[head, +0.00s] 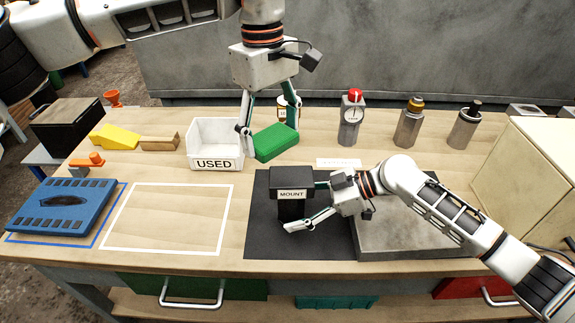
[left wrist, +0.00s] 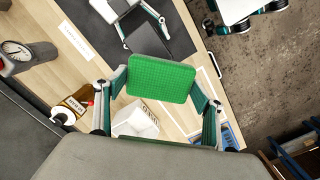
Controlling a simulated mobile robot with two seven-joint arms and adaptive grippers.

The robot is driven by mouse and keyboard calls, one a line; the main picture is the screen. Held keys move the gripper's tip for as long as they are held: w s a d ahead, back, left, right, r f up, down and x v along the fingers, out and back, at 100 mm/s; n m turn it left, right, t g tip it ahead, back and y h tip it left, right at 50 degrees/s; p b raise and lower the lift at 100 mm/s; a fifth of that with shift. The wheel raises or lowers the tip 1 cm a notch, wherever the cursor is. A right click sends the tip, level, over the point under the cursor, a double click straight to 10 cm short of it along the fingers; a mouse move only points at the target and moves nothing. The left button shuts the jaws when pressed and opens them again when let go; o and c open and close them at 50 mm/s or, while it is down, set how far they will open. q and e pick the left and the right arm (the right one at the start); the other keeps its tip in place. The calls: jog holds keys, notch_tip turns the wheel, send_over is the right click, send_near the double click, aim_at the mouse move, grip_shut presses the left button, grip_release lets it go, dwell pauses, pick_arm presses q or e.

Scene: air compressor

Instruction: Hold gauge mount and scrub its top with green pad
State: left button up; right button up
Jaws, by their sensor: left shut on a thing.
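The black gauge mount (head: 292,181), labelled MOUNT, stands upright on the dark mat. My right gripper (head: 306,207) reaches in from the right with its fingers spread, one behind the mount and one low in front of it. I see no clear finger contact with the mount. My left gripper (head: 268,142) is shut on the green pad (head: 277,143) and holds it above the table, beside the USED bin and behind the mount. In the left wrist view, the green pad (left wrist: 160,79) sits between both fingers and the mount (left wrist: 148,38) shows beyond it.
The white USED bin (head: 214,150) is just left of the pad. A gauge with a red cap (head: 351,115) and two metal cylinders stand at the back. A grey slab (head: 400,238) lies under my right arm. The white-outlined area (head: 167,220) is clear.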

jog(key=shift+r, duration=0.1)
jog(key=v, duration=1)
jog(key=shift+d+r, duration=0.1)
jog(key=shift+d, duration=0.25)
jog(key=shift+d+r, duration=0.45)
jog(key=shift+d, duration=0.1)
